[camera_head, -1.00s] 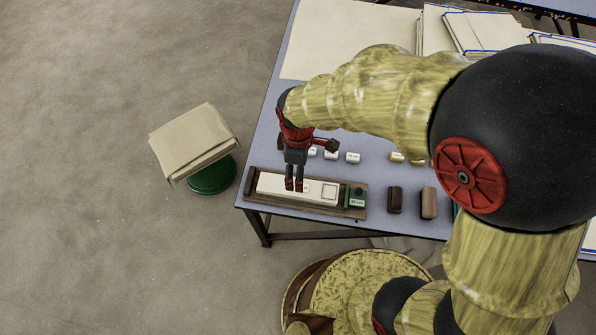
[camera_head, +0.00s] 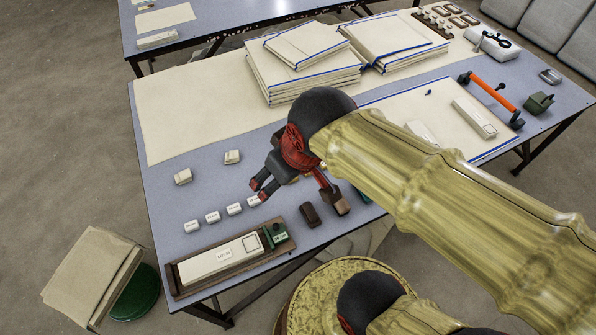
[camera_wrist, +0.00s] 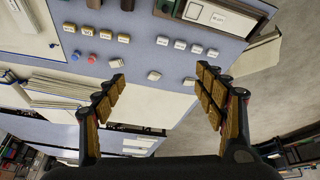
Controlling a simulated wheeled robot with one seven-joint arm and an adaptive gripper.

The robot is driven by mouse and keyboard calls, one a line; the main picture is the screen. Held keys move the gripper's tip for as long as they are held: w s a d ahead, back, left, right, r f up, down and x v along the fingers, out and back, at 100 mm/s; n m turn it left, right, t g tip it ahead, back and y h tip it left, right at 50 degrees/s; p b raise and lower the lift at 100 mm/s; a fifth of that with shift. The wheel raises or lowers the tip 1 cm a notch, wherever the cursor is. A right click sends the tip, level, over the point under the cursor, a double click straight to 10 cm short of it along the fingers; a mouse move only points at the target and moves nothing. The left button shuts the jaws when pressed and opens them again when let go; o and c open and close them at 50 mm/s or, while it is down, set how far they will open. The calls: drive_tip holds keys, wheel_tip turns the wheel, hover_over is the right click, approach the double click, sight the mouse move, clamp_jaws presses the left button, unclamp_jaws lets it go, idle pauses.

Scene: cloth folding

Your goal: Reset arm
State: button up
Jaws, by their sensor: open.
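My gripper (camera_head: 262,190) is at the lower middle of the table in the head view, above the blue-grey tabletop (camera_head: 205,240). It is empty. In the wrist view its two fingers (camera_wrist: 163,80) stand wide apart with small labelled blocks and bare tabletop between them. My arm crosses the head view from the lower right and hides part of the table. A wooden tray (camera_head: 176,288) with a long white labelled block (camera_head: 222,255) lies at the near table edge, clear of the gripper.
Stacked folded cloths (camera_head: 300,75) with blue edges stand at the back. Small white blocks (camera_head: 192,226) sit in a row near the tray. A green stool (camera_head: 135,295) bearing folded cloth (camera_head: 90,275) stands at left.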

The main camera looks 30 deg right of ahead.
drive_tip(key=s+d+r+m, duration=0.1)
drive_tip(key=s+d+m, duration=0.1)
drive_tip(key=shift+s+d+r+t, duration=0.2)
drive_tip(key=shift+s+r+t, duration=0.15)
drive_tip(key=shift+t, duration=0.05)
